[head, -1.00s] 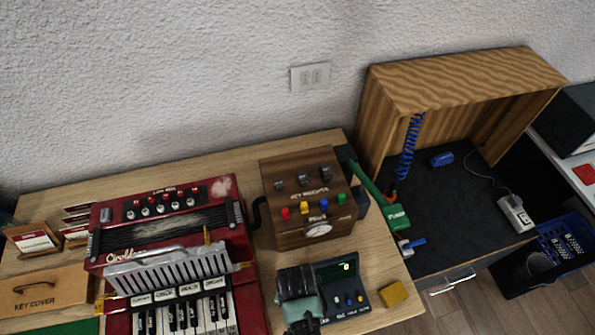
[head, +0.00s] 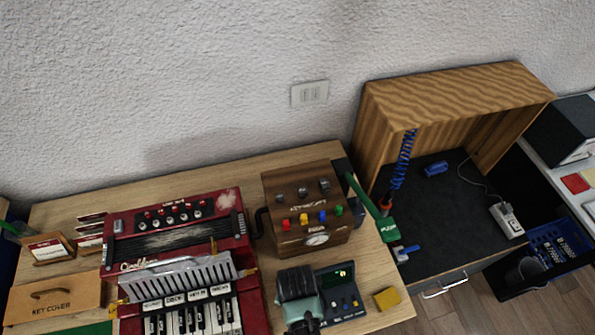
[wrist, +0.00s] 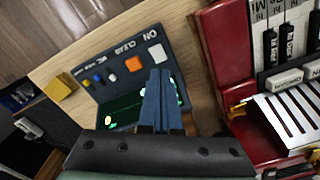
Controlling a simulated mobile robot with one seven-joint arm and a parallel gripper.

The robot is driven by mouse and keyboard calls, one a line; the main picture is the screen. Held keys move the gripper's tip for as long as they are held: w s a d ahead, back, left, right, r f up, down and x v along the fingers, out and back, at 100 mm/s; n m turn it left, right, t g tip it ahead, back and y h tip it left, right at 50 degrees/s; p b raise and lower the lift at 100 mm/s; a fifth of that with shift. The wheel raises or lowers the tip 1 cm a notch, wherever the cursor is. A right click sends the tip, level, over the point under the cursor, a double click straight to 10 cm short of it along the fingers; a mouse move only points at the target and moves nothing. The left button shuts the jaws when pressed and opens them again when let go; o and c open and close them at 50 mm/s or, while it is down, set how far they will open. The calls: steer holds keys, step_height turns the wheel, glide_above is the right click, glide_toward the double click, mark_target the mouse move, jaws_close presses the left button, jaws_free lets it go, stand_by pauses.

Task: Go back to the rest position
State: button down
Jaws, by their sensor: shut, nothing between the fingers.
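My gripper (wrist: 160,100) shows in the wrist view with its blue fingers together and nothing between them. It is above the table, over a dark panel (wrist: 130,62) with several buttons marked ON and CLEAR. In the head view my arm's end covers part of this panel (head: 345,297) at the front of the table. The red accordion-like keyboard (head: 228,198) stands just left of it, and its keys also show at the right of the wrist view. Whether the fingertips touch the panel cannot be told.
A wooden box with knobs and a gauge (head: 302,180) stands behind the panel. A yellow block (head: 386,299) lies right of it. A wooden key cover (head: 52,299) lies left. An open wooden cabinet (head: 450,95) stands right.

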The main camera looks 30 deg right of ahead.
steer(key=shift+r+p, duration=0.3)
steer(key=shift+r, duration=0.25)
